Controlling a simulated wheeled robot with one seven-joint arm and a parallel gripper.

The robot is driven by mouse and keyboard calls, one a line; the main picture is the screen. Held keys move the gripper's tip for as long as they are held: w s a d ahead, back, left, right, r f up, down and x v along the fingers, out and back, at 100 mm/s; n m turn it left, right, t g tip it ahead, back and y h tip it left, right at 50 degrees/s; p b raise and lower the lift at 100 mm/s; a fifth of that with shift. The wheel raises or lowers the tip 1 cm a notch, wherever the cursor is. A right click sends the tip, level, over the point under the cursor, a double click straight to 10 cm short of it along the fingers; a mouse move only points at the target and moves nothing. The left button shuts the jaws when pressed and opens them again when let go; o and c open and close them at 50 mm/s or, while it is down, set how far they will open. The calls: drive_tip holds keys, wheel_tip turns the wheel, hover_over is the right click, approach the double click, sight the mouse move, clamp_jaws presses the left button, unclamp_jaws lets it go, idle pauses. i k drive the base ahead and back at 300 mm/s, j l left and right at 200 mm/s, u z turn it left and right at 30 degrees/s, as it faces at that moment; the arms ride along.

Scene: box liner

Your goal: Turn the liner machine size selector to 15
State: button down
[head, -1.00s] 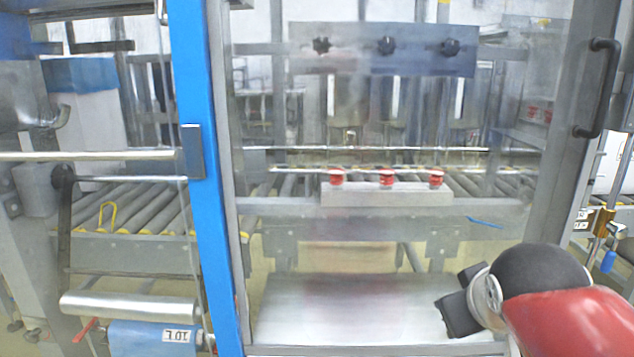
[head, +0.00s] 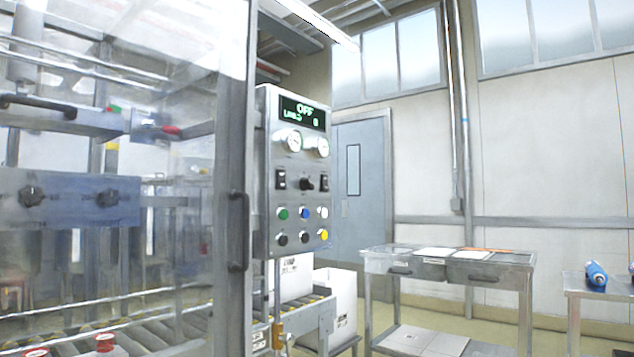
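The liner machine's control panel (head: 297,170) is a grey upright box in the middle of the head view, beside the machine's clear door (head: 190,230). A black rotary selector (head: 307,184) sits between two black switches, under two round gauges. Its set number is too small to read. Green, blue, white, black and yellow buttons are below. My gripper is out of view.
The door has a dark vertical handle (head: 239,232). A roller conveyor (head: 300,310) with white boxes is below the panel. A metal cart (head: 450,262) stands to the right, with another table (head: 600,292) holding a blue roll at the far right.

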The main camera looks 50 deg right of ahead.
sight(306, 184)
drive_tip(key=z, duration=1.45)
drive_tip(key=i, duration=0.05)
